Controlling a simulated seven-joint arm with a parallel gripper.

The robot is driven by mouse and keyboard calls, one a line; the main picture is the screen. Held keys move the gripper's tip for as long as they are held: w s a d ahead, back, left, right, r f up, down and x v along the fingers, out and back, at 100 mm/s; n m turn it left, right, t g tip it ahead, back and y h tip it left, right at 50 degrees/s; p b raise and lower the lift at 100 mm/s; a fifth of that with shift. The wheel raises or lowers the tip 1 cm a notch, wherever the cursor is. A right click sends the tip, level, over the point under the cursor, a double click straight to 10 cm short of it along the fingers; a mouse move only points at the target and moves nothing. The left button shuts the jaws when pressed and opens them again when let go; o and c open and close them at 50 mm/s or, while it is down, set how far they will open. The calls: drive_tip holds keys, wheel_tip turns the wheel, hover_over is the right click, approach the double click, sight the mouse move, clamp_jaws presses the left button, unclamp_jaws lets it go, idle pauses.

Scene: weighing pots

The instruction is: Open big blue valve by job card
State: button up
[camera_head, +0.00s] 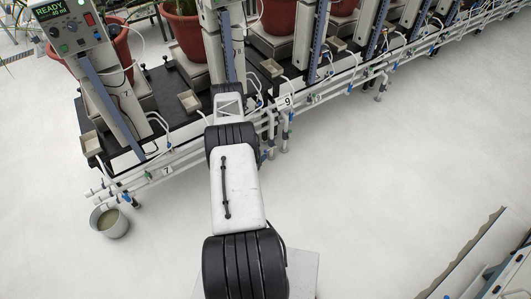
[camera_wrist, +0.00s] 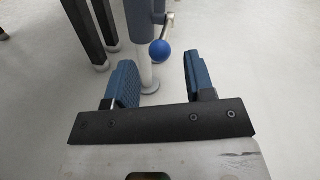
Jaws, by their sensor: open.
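A big blue ball knob (camera_wrist: 159,50) sits on the end of a short metal lever (camera_wrist: 168,27) beside a grey-blue valve body (camera_wrist: 140,18) on a white post (camera_wrist: 146,75) in the wrist view. My gripper (camera_wrist: 158,68) is open, its two blue fingers spread apart. The knob shows in the gap between the fingers, a little beyond the tips, and no contact is visible. In the head view my arm hides the gripper and probably the knob. No job card can be made out.
White pipes (camera_head: 218,144) with small blue-handled valves run along the weighing stations. Number plates read 7 (camera_head: 166,171) and 9 (camera_head: 284,101). A green READY display (camera_head: 48,10) is at top left. A bucket (camera_head: 108,221) stands left. Dark legs (camera_wrist: 103,30) stand beside the post.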

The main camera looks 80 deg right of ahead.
sight(265, 151)
drive_tip(key=shift+x, duration=2.05)
clamp_jaws()
